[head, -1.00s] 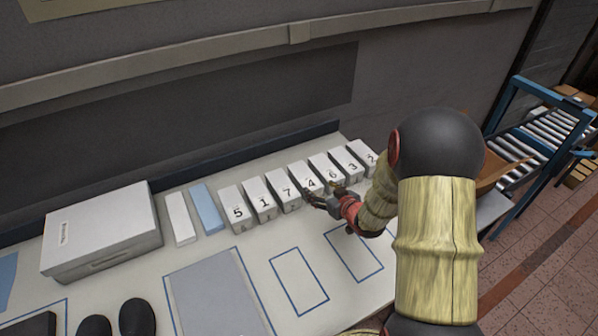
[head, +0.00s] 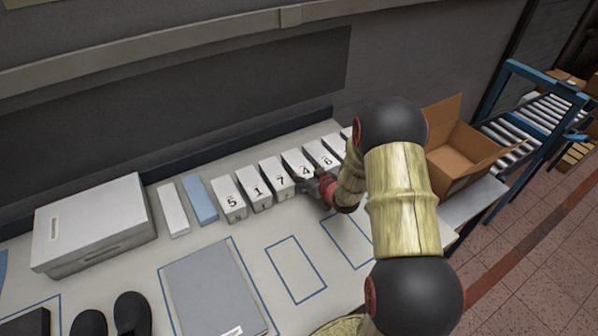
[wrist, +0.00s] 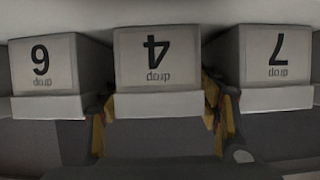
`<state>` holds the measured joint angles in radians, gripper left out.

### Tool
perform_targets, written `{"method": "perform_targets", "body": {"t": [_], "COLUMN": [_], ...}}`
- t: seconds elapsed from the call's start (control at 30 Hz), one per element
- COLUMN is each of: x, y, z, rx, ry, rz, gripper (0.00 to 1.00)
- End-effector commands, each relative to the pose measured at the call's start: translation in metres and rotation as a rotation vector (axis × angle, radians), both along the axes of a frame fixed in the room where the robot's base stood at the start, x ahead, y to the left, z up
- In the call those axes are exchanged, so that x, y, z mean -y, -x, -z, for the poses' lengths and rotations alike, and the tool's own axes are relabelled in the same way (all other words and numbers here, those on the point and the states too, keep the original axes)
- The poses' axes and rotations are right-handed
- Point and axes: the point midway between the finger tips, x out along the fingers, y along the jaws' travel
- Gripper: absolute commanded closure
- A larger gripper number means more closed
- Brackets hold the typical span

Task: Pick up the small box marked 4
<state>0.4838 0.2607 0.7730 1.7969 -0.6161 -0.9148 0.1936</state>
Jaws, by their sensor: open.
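My gripper (head: 309,184) is at the front of this box. In the wrist view my gripper (wrist: 161,116) is open, with one yellow-padded finger at each side of the box, by the gaps to its neighbours. I cannot tell whether the fingers touch it. My arm hides the right end of the row.
A large white box (head: 92,222), a blue block (head: 200,199) and a grey mat (head: 213,290) lie leftward. An open cardboard box (head: 460,150) stands at right. Blue-outlined areas in front are empty.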

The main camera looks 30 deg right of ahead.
Motion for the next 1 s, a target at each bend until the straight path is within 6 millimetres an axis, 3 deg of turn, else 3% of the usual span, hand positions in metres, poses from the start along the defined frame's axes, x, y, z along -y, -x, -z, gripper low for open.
{"method": "perform_targets", "body": {"t": [0.2,0.47,1.0], "x": [-0.001,-0.001,0.0], "y": [-0.021,-0.022,-0.021], "z": [0.009,0.009,0.008], "rx": [0.0,0.0,0.0], "ry": [0.001,0.001,0.001], "rz": [0.0,0.0,0.001], "gripper": [0.38,0.39,0.69]}}
